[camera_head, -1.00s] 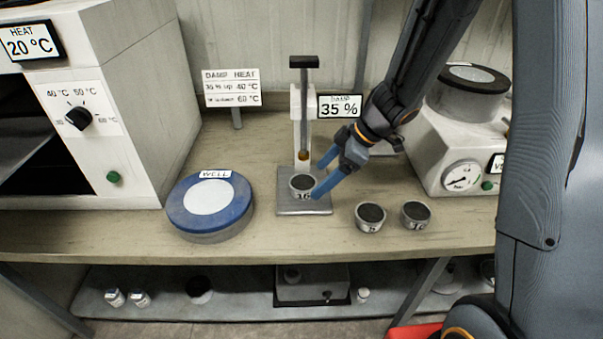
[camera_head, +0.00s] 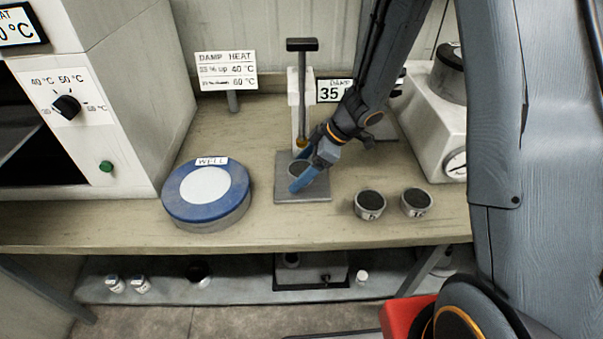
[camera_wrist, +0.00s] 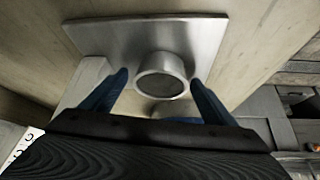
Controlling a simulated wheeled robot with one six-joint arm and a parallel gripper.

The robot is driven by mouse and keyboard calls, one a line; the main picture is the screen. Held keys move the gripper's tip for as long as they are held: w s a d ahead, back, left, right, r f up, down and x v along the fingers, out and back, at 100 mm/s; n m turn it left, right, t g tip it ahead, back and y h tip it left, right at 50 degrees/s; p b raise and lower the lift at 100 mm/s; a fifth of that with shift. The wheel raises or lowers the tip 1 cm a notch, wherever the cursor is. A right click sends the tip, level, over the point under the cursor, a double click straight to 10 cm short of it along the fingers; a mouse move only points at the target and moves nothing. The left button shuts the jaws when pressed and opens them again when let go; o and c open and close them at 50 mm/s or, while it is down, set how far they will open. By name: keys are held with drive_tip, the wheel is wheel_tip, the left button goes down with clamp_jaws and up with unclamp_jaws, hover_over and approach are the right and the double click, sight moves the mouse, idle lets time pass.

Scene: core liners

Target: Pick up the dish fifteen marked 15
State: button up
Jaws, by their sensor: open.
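A small grey metal dish (camera_head: 296,167) stands on the square metal plate (camera_head: 316,195) of the press stand. Its mark is hidden behind my gripper. Two more dark-filled dishes stand on the bench to the right, a left one (camera_head: 370,205) and a right one (camera_head: 416,203); their small marks are too blurred to read surely. My gripper (camera_head: 300,178) is open at the dish on the plate. In the wrist view, that dish (camera_wrist: 161,76) lies between my two blue fingers (camera_wrist: 160,82), with gaps visible at both sides.
The press column (camera_head: 301,100) rises close behind the dish. A blue-rimmed round well (camera_head: 207,191) is at left, beside the heat cabinet (camera_head: 130,110). A white gauge unit (camera_head: 430,125) stands at right. Bare bench lies between the well and the plate.

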sight(293, 170)
drive_tip(key=c, duration=1.3)
drive_tip(key=shift+r, duration=0.1)
drive_tip(key=shift+r, duration=0.4)
drive_tip(key=r, duration=0.1)
drive_tip(key=s+r, duration=0.1)
drive_tip(key=shift+r, duration=0.3)
drive_tip(key=s, duration=1.4)
drive_tip(key=shift+s+a+r, duration=0.15)
drive_tip(key=shift+s+a, duration=0.1)
drive_tip(key=shift+s, duration=0.05)
drive_tip(key=s+p, duration=0.1)
drive_tip(key=p, duration=0.3)
drive_tip(key=shift+s+a, duration=0.15)
drive_tip(key=shift+s, duration=0.05)
drive_tip(key=shift+c, duration=0.2)
drive_tip(key=shift+s+p, duration=0.45)
drive_tip(key=shift+p, duration=0.7)
